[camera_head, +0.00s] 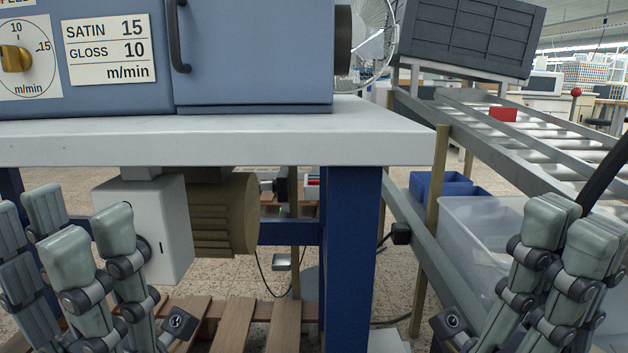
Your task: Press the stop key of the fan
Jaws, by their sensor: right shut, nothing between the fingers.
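The white table top (390,140) carries the blue machine (255,55) and its edge juts out between my arms. Below are a motor (222,218), a blue leg (350,265) and a wooden pallet (235,318). A roller conveyor (540,135) and a clear bin (480,225) stand at right.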

